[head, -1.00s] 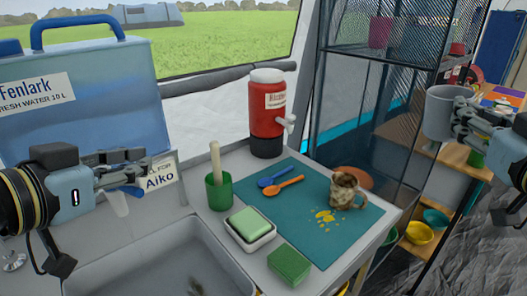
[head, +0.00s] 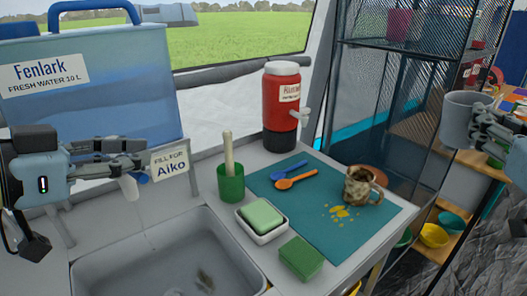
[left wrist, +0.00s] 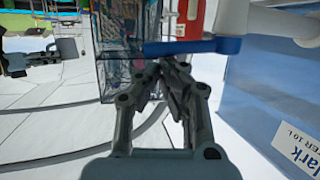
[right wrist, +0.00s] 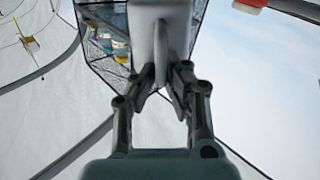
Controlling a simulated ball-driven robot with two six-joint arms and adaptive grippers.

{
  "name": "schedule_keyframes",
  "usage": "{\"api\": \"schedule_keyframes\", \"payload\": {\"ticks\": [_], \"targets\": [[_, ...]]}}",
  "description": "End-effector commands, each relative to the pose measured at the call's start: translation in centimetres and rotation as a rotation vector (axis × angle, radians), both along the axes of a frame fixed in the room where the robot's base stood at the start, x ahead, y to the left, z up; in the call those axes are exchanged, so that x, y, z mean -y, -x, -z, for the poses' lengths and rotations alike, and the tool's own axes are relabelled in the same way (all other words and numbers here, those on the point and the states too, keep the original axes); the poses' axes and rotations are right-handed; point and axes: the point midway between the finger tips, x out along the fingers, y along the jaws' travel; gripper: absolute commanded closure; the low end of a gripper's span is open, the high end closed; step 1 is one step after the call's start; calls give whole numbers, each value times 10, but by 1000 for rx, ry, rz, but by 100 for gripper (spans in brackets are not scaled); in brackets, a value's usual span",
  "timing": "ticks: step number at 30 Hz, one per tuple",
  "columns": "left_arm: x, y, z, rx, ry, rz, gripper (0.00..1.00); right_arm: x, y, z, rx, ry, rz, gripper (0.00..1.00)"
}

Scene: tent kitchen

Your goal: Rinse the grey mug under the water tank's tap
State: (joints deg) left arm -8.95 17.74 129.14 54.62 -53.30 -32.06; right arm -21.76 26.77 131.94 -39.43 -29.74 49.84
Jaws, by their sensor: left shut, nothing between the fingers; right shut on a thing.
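The grey mug (head: 458,122) is held upright in my right gripper (head: 480,122), shut on it, high at the right. In the right wrist view the mug (right wrist: 160,30) sits between the fingertips. The blue water tank (head: 95,95) stands at the left. Its tap (head: 130,187) has a white spout; the left wrist view shows its blue lever (left wrist: 192,46). My left gripper (head: 138,160) is shut and empty in front of the tank, its fingertips close to the lever. I cannot tell if they touch it. No water stream shows.
The sink (head: 170,262) lies below the tap. A green cup with a brush (head: 231,185), a soap dish (head: 262,220) and a green sponge (head: 300,258) edge it. A stained mug (head: 358,187) and spoons lie on the teal mat (head: 310,225). A red jug (head: 281,105) stands behind.

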Motion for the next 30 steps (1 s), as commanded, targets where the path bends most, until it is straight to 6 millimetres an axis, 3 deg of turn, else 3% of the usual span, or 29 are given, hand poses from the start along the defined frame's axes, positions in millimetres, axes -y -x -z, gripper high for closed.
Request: {"api": "schedule_keyframes", "payload": {"ticks": [16,30], "targets": [[1,0,2,-6,0,-4,100,0,0,3,0,0,0,100],[8,-14,1,-4,0,-6,100,0,0,5,0,0,0,100]]}}
